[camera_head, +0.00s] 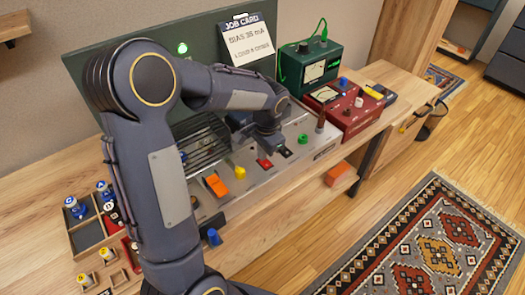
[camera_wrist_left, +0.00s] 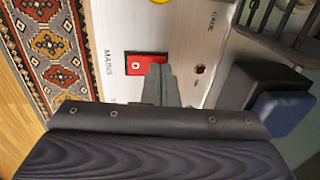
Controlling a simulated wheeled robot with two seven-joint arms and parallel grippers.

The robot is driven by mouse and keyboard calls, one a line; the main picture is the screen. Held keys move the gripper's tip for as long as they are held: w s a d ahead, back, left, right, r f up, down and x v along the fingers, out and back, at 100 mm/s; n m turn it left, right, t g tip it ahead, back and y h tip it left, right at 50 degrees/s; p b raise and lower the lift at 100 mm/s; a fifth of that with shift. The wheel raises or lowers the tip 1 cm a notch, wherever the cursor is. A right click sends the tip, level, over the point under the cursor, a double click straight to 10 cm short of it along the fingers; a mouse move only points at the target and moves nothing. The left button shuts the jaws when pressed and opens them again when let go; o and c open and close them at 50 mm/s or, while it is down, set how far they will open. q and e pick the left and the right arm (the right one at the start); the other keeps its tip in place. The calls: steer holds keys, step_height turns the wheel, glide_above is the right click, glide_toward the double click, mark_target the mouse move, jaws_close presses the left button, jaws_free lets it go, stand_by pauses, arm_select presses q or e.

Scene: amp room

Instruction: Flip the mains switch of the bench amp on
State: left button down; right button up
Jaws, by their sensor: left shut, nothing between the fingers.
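The bench amp is a pale metal chassis (camera_head: 262,180) on the wooden bench, with coloured controls along its top. Its red mains switch (camera_head: 265,163) sits just beside my left gripper (camera_head: 275,147). In the left wrist view the red switch (camera_wrist_left: 138,65) lies next to the printed word MAINS and carries a small white mark. My shut, empty left fingertips (camera_wrist_left: 159,73) overlap the right end of the switch there and hide part of it. I cannot tell whether they touch it. My right gripper is not in view.
A small red lamp (camera_wrist_left: 200,69) lies right of the fingertips. Yellow (camera_head: 239,172), orange (camera_head: 216,185) and green (camera_head: 303,139) controls stand on the amp. A wire cage (camera_head: 203,147) is behind. A red box (camera_head: 345,105) and a green meter box (camera_head: 310,64) stand at right.

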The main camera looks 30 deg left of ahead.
arm_select(q)
steer(key=shift+a+f, duration=0.1)
steer(key=shift+f, duration=0.15)
stand_by(0.3)
steer(key=shift+s+d, duration=0.2)
steer(key=shift+d, duration=0.25)
steer(key=shift+s+d+r, duration=0.1)
steer(key=shift+d+r, duration=0.1)
steer(key=shift+d, duration=0.15)
